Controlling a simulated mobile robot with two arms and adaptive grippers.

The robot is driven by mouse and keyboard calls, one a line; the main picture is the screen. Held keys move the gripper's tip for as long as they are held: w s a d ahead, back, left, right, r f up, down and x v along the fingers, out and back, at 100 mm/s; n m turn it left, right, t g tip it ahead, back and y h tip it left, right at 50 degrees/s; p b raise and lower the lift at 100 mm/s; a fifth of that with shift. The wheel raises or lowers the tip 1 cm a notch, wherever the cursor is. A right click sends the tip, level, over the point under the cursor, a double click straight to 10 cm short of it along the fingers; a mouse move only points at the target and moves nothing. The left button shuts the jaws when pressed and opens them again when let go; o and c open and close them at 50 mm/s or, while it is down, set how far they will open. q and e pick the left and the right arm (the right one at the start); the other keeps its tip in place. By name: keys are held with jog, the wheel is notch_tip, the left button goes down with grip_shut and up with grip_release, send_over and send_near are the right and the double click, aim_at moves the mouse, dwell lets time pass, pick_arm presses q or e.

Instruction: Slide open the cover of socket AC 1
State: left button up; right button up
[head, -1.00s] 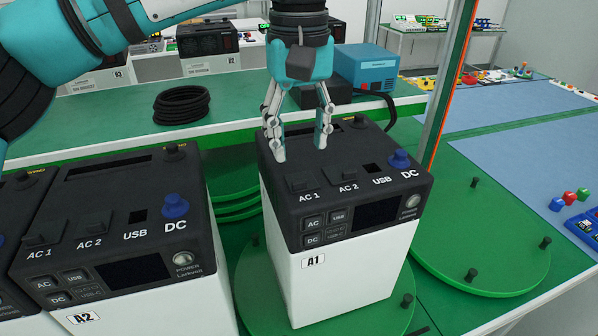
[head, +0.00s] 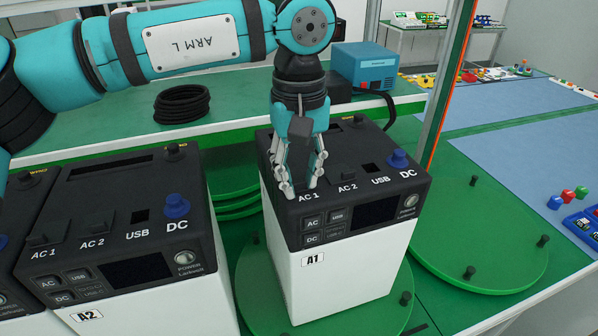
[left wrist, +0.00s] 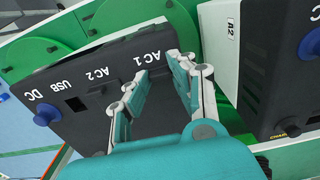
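The power station A1 (head: 340,275) has a black top panel with the labels AC 1, AC 2, USB and DC. My left gripper (head: 300,190) points down at the AC 1 spot, its fingertips just behind the AC 1 label and spread apart. The AC 1 cover is hidden by the fingers in the head view. In the left wrist view the gripper (left wrist: 157,66) straddles the panel near the AC 1 label, with a gap between the fingers. The AC 2 cover (head: 345,174) is a small black block to the right. My right gripper is not in view.
Power station A2 (head: 155,303) stands at the left. A1 stands on a green turntable (head: 255,290); another turntable (head: 480,255) with black pegs is at the right. A post (head: 444,90) rises behind A1. A coiled black cable (head: 182,104) and a blue box (head: 365,67) lie behind.

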aim_at(291, 167)
pick_arm(q)
grip_shut()
jog(key=shift+d, duration=0.2)
jog(key=w, duration=0.2)
jog(key=w+a+p, duration=0.1)
jog(key=w, duration=0.1)
jog(key=w+a+p, duration=0.1)
jog(key=w, duration=0.1)
jog(key=shift+s+d, duration=0.1)
jog(key=shift+s, duration=0.05)
jog(key=shift+o, duration=1.3)
grip_release()
jog(key=o, duration=0.4)
jog(key=shift+w+d, duration=0.1)
jog(key=shift+w, duration=0.1)
